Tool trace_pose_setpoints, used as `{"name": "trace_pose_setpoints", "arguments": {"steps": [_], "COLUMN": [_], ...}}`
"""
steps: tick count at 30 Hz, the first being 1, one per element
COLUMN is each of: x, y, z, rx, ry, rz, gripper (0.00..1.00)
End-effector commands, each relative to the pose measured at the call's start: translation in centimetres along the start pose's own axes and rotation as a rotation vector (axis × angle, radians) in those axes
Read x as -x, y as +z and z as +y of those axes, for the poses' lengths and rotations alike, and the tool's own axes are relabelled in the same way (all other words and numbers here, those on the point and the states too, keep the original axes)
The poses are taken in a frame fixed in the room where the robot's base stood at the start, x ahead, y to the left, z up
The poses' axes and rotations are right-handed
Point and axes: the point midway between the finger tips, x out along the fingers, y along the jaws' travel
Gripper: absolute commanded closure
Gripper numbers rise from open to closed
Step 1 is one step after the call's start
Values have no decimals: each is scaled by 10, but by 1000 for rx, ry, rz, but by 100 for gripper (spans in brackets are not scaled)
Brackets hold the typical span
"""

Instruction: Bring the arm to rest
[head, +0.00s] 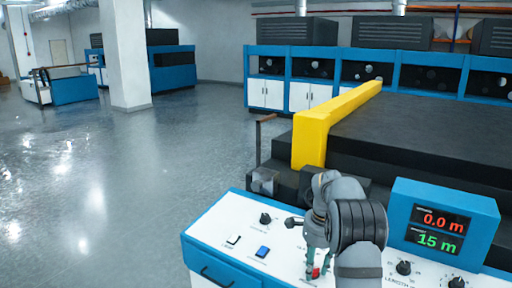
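My arm reaches in from the bottom right, bent over the white top of a blue control console (215,229). My gripper (317,268) points down at the panel, with greenish fingers close to a red control (315,273). I cannot tell whether the fingers touch the red control, or whether they are open or shut. A display box (440,222) on the console reads 0.0 m in red and 15 m in green.
The console also carries a black knob (265,218), a white button (233,240), a blue button (262,252) and a length knob (403,268). Behind it stands a dark machine bed (425,125) with a yellow guard (312,135). Open floor (130,190) lies to the left.

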Motion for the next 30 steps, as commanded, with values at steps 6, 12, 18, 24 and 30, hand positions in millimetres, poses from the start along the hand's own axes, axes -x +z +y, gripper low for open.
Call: {"name": "trace_pose_setpoints", "arguments": {"steps": [6, 12, 18, 24, 30], "x": [9, 8, 5, 2, 1], "y": [-2, -2, -3, -3, -4], "z": [-1, -2, -3, -4, -3], "rx": [342, 641, 844, 923, 928], "ry": [47, 84, 108, 117, 118], "rz": [-1, -2, -1, 0, 0], "gripper": [66, 66, 66, 66, 66]}}
